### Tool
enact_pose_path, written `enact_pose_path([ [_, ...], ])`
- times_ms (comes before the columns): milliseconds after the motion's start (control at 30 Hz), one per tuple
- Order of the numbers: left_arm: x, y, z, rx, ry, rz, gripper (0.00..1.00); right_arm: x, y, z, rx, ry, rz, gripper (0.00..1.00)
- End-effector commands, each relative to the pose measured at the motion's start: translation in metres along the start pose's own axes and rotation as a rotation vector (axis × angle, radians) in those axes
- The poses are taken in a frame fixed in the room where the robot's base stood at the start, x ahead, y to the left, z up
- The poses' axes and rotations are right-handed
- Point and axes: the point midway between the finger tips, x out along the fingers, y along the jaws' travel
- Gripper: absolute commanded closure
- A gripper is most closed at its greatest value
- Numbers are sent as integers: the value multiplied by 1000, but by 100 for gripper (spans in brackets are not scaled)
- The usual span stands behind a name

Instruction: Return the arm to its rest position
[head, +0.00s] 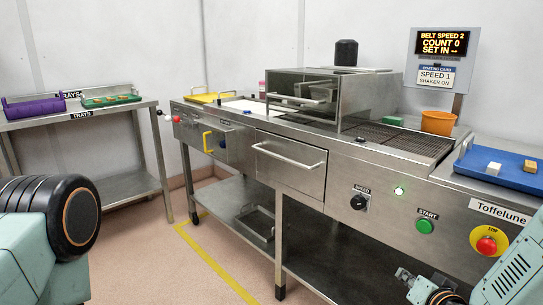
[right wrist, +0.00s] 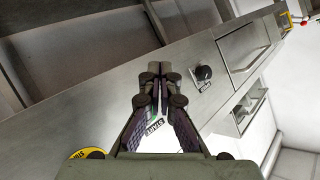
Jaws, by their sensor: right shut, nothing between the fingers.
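My right gripper (head: 418,284) shows at the bottom right of the head view, low in front of the machine's front panel and partly cut off by the frame edge. In the right wrist view my right gripper (right wrist: 164,70) has its fingertips together, with nothing held. Behind the fingers there is the steel front panel (right wrist: 60,110), tilted in the picture. My left arm shows only as a teal link and a dark round joint at the left of the head view; its gripper is out of the picture.
The steel machine (head: 290,165) spans the middle and right. Its front carries a speed knob (head: 358,202), a green start button (head: 425,226) and a red stop button (head: 487,245). A blue tray (head: 515,178) sits on its right end. A trays table (head: 125,112) stands at left; floor between is clear.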

Motion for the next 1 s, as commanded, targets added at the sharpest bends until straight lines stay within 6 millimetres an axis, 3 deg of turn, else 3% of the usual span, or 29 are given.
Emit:
enact_pose_path([
  [33, -4, 0, 0, 0, 0, 0, 40, -12, 2, 34, -44, -112, 34, 100],
  [200, -14, 0, 0, 0, 0, 0, 40, -66, 17, 131, -180, -451, 134, 100],
  [400, -27, 0, 0, 0, 0, 0, 40, -160, 40, 218, -327, -816, 231, 100],
  [500, -33, 0, 0, 0, 0, 0, 40, -207, 51, 245, -388, -962, 270, 100],
  [633, -41, 0, 0, 0, 0, 0, 40, -251, 59, 265, -453, -1077, 292, 100],
  [767, -44, 0, 0, 0, 0, 0, 40, -265, 63, 274, -481, -1118, 291, 100],
  [1000, -44, 0, 0, 0, 0, 0, 40, -267, 64, 275, -482, -1122, 292, 100],
])
